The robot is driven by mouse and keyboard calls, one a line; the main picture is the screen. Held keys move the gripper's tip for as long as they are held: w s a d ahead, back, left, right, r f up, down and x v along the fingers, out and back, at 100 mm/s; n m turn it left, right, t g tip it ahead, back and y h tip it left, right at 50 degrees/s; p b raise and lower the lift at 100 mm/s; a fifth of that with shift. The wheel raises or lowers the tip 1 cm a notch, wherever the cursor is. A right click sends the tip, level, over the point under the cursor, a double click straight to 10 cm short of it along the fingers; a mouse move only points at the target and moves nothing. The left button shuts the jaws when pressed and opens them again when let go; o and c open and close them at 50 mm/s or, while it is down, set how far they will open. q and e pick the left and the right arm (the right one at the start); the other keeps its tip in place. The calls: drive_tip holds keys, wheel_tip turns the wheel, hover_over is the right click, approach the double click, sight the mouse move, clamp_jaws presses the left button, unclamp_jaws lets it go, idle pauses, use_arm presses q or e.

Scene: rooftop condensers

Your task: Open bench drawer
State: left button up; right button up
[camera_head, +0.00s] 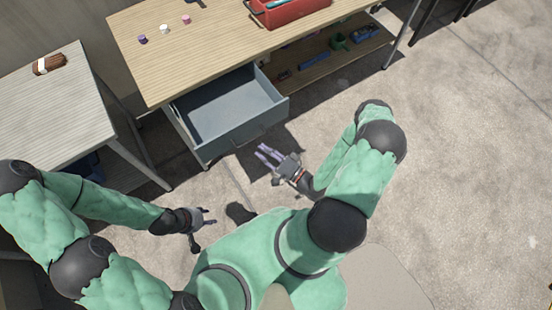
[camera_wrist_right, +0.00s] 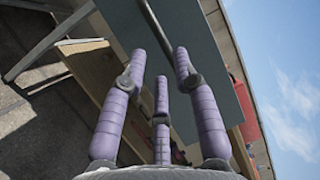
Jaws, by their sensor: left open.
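The bench drawer (camera_head: 232,103) is a grey-blue, empty-looking box, pulled out from under the wooden bench (camera_head: 190,60). My right gripper (camera_head: 266,153) is open in front of the drawer's front panel. In the right wrist view its purple fingers (camera_wrist_right: 160,62) are spread, pointing at the grey drawer front (camera_wrist_right: 187,30). A dark bar handle (camera_wrist_right: 154,24) runs across that front, just beyond the fingertips. The fingers look apart from the handle. My left gripper (camera_head: 207,218) is open and empty, low at the left, away from the drawer.
A red toolbox (camera_head: 290,12) and several small purple, white and pink items stand on the bench top. A lower shelf (camera_head: 330,62) holds blue and green items. A side table (camera_head: 45,105) at the left carries a brown object (camera_head: 49,64). The concrete floor at the right is clear.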

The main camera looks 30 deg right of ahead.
drive_tip(key=shift+v, duration=2.85)
drive_tip(key=w+a+f+n+g+h, duration=0.2)
drive_tip(key=w+a+f+n+g, duration=0.4)
drive_tip(key=g, duration=0.4)
drive_tip(key=s+a+r+n+g+h, duration=0.1)
drive_tip(key=s+a+n+g, duration=0.1)
drive_tip(key=s+a+g, duration=0.1)
drive_tip(key=s+a+r+n+g+h+p, duration=0.1)
drive_tip(key=s+a+r+g, duration=0.1)
drive_tip(key=s, duration=0.5)
drive_tip(key=a+g, duration=0.1)
drive_tip(key=g, duration=0.1)
drive_tip(key=shift+s+a+r+n+g, duration=0.15)
drive_tip(key=shift+s+a+n+g, duration=0.15)
drive_tip(key=shift+n+g, duration=0.1)
